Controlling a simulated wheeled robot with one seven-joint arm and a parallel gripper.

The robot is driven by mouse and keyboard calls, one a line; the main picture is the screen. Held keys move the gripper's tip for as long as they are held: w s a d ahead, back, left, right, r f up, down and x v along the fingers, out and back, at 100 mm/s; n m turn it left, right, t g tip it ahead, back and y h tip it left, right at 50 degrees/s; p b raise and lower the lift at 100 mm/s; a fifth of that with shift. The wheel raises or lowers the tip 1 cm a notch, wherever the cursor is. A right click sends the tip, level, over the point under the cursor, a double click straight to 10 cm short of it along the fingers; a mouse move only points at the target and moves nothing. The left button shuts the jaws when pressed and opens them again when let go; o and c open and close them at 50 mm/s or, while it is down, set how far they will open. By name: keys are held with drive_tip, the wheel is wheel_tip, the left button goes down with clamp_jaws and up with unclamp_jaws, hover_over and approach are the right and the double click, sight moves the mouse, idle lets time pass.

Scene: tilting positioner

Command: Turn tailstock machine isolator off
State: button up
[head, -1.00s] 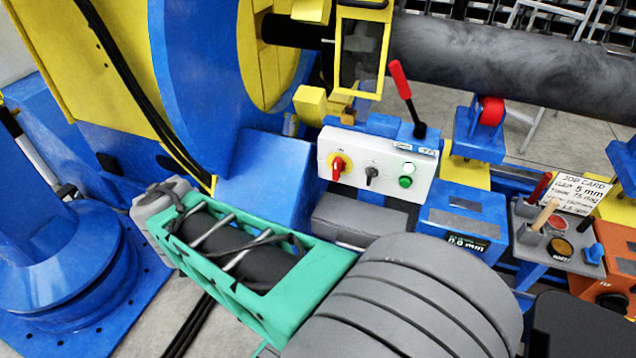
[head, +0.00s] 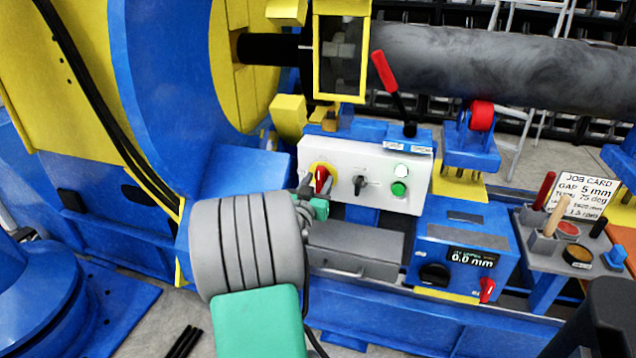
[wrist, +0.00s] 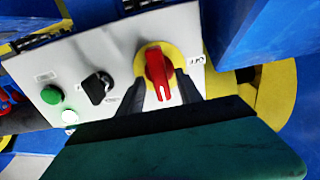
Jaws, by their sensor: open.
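A red rotary isolator knob on a yellow round plate (head: 321,178) sits at the left end of a white control panel (head: 372,172). In the wrist view the knob (wrist: 158,72) has its handle end pointing down, toward the gripper body. My gripper (wrist: 160,92) is open, with one dark fingertip on each side of the knob's lower end; I cannot tell whether they touch it. In the head view my gripper (head: 312,204) is just below the knob and partly hidden behind my arm.
A black selector (head: 360,185) and a green button (head: 399,189) share the panel. A red-topped lever (head: 386,72) rises behind it. A blue box (head: 463,247) with a 0.0 mm display and a second red knob (head: 487,289) stands to the right. A grey drawer (head: 355,250) lies below.

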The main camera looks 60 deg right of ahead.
drive_tip(key=shift+d, duration=0.2)
drive_tip(key=shift+c, duration=0.5)
clamp_jaws()
drive_tip(key=shift+a, duration=0.1)
